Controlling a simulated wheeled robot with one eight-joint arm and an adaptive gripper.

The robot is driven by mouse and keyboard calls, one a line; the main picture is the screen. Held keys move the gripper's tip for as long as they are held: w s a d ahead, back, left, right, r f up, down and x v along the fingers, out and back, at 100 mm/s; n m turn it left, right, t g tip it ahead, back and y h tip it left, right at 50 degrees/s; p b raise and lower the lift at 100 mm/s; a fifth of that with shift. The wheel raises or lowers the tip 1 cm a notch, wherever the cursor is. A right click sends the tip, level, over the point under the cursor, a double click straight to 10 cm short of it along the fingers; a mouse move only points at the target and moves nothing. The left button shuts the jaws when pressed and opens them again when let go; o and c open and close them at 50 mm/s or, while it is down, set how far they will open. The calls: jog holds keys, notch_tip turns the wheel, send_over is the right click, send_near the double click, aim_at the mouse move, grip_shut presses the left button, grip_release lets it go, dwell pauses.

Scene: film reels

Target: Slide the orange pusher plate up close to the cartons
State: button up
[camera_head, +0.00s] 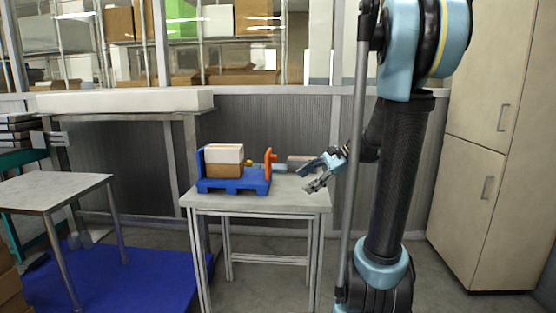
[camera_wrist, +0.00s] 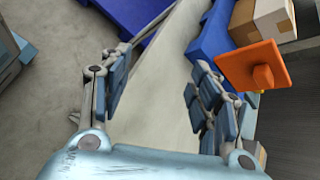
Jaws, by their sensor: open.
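The orange pusher plate (camera_head: 268,163) stands upright at the right end of a blue pallet-like base (camera_head: 233,184) on a small table. It also shows in the wrist view (camera_wrist: 250,66), with a knob on its near face. The cartons (camera_head: 224,160), a whitish one above a brown one, stand on the base against its blue left wall. A gap separates them from the plate. My gripper (camera_head: 318,176) is open and empty, right of the plate and apart from it. In the wrist view my gripper (camera_wrist: 160,95) has its fingers spread above the tabletop, with the plate beyond the right finger.
The table (camera_head: 255,200) has bare top in front of the base. A brown box (camera_head: 298,159) lies behind my gripper, with a small yellow thing (camera_head: 249,163) behind the base. Another table (camera_head: 50,192) stands left; a tall cabinet (camera_head: 490,130) stands right.

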jog(key=w+d+r+m+y, duration=0.2)
jog(key=w+d+m+y, duration=0.15)
jog(key=w, duration=0.55)
jog(key=w+d+r+m+y, duration=0.1)
jog(key=w+d+m+y, duration=0.2)
jog(key=w, duration=0.5)
jog(key=a, duration=1.8)
jog(key=shift+w+a+y, duration=0.3)
jog(key=shift+w+y, duration=0.1)
jog(key=shift+y, duration=0.05)
jog(key=shift+r, duration=0.1)
grip_shut()
